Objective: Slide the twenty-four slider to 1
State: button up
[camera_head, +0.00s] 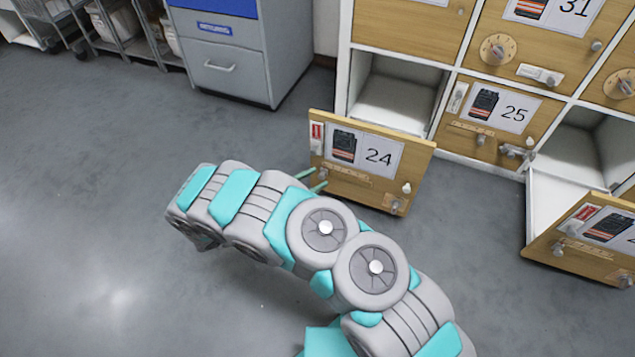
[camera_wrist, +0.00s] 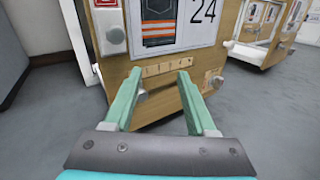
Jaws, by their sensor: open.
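The 24 door (camera_head: 421,166) stands swung open from its compartment, with a picture card of a dark and orange garment and the number 24. A pale strip with small marks (camera_wrist: 165,69) runs below the card. The twenty-four slider's grey knob (camera_wrist: 141,95) appears below the left end of this strip, close to the left finger, which partly covers it. The marks are too small to read surely. My gripper (camera_wrist: 159,73) is open and empty, its fingertips in front of the strip, one near each end. In the head view, my gripper (camera_head: 319,179) is at the door's left side.
Door 25 (camera_head: 510,115) is right of the open compartment (camera_head: 395,95). Another open door (camera_head: 590,240) stands right. Grey floor is clear at left.

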aim_at(320, 177)
jog(key=s+a+f+n+t+y, duration=0.2)
jog(key=a+f+n, duration=0.1)
jog(key=a+f, duration=0.2)
jog(key=shift+b+x, duration=0.5)
jog(key=shift+x, duration=3.55)
jog(key=shift+r, duration=0.1)
grip_shut()
